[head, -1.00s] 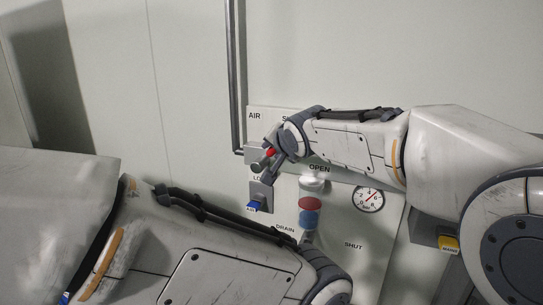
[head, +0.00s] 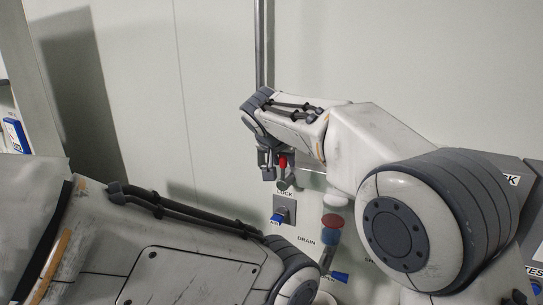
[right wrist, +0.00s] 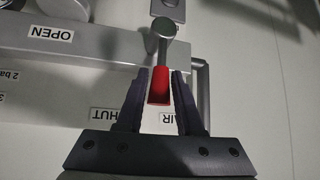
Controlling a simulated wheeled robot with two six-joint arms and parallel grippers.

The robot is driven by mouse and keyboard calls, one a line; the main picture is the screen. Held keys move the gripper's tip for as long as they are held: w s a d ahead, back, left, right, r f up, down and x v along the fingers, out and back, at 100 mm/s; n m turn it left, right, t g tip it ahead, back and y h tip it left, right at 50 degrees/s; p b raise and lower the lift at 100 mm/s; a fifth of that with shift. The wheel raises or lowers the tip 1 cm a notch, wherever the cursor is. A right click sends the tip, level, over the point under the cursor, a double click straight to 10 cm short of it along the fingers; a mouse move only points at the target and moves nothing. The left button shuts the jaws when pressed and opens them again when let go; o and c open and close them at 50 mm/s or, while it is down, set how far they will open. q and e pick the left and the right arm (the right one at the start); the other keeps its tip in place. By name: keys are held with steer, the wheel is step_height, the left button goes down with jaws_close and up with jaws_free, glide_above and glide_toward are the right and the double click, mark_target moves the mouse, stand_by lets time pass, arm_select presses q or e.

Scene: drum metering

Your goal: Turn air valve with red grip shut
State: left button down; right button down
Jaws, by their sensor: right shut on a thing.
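The air valve's lever has a grey round end and a red grip (head: 283,161). In the head view the grip points up from the grey end (head: 285,183), in front of the panel. My right gripper (head: 277,168) reaches in from the right and is shut on the red grip. In the right wrist view the red grip (right wrist: 159,86) sits between the two dark fingers (right wrist: 161,76). AIR and SHUT labels show partly there, upside down. My left arm crosses the lower left of the head view; its gripper is out of frame.
Below the lever are a LOCK label, a grey plate with a blue part (head: 283,212), and a red and blue part (head: 332,228) by the DRAIN label. A vertical pipe (head: 264,50) runs up the wall behind. My right arm hides much of the panel.

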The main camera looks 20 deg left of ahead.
steer(key=shift+a, duration=0.1)
stand_by(0.4)
steer(key=c, duration=0.5)
jaws_free()
steer(key=shift+c, duration=0.2)
steer(key=b+v, duration=0.2)
steer(key=v, duration=0.8)
steer(key=shift+r+b, duration=0.15)
steer(key=shift+b, duration=0.2)
steer(key=shift+s+a, duration=0.1)
